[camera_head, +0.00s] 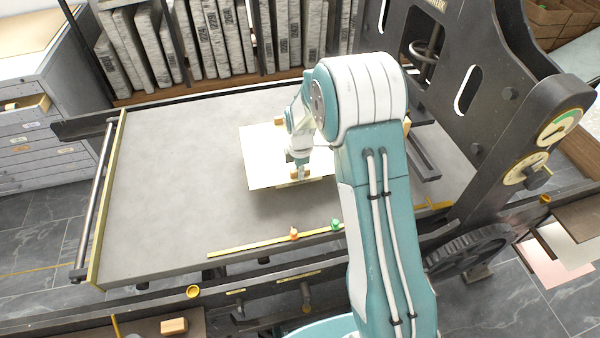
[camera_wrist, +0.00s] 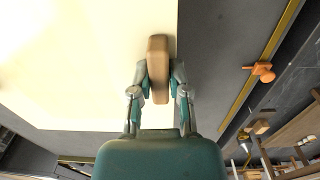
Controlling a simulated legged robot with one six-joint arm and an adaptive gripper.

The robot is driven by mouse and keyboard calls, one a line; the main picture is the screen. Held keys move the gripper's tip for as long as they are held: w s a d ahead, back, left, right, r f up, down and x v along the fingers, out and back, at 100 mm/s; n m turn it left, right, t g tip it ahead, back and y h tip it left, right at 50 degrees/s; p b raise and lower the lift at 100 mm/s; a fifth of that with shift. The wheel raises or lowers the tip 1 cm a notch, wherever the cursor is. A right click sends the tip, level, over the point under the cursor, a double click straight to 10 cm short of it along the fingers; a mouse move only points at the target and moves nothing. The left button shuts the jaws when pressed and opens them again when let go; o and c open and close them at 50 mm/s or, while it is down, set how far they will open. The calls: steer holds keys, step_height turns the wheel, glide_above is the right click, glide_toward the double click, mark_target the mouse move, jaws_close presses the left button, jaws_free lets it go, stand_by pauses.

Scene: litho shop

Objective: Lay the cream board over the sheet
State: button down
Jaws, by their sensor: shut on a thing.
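The cream board (camera_head: 258,158) is a flat pale rectangle over the middle of the grey press bed (camera_head: 170,190). My arm hides its right part in the head view. It fills much of the left of the wrist view (camera_wrist: 70,70). My gripper (camera_head: 298,174) is at its near edge. In the wrist view my gripper (camera_wrist: 159,80) is shut on a wooden block grip (camera_wrist: 158,50) at the board's edge. A dark shadow lies by the near edge; I cannot tell whether the board touches the bed. I cannot make out a separate sheet beneath it.
A yellow strip (camera_head: 250,247) with an orange knob (camera_head: 294,233) and a green knob (camera_head: 336,225) runs along the bed's near side. Dark press frame (camera_head: 500,90) stands at right. Stone slabs (camera_head: 215,40) are racked behind. The bed's left part is clear.

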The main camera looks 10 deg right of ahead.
steer(key=shift+f, duration=0.5)
steer(key=c, duration=0.6)
jaws_free()
steer(key=shift+f, duration=0.1)
steer(key=s+r+m+t, duration=0.1)
steer(key=s+r+m, duration=0.15)
steer(key=r, duration=0.85)
steer(key=s+r+m+t, duration=0.15)
steer(key=s+r, duration=0.25)
steer(key=r, duration=0.6)
steer(key=s+r+m+t, duration=0.1)
steer(key=s+r+m, duration=0.2)
steer(key=s+m, duration=0.4)
steer(key=s+r+m+t, duration=0.2)
steer(key=s+r+m, duration=0.2)
steer(key=s, duration=1.1)
steer(key=m, duration=0.3)
steer(key=shift+s+r, duration=0.3)
steer(key=shift+s, duration=0.05)
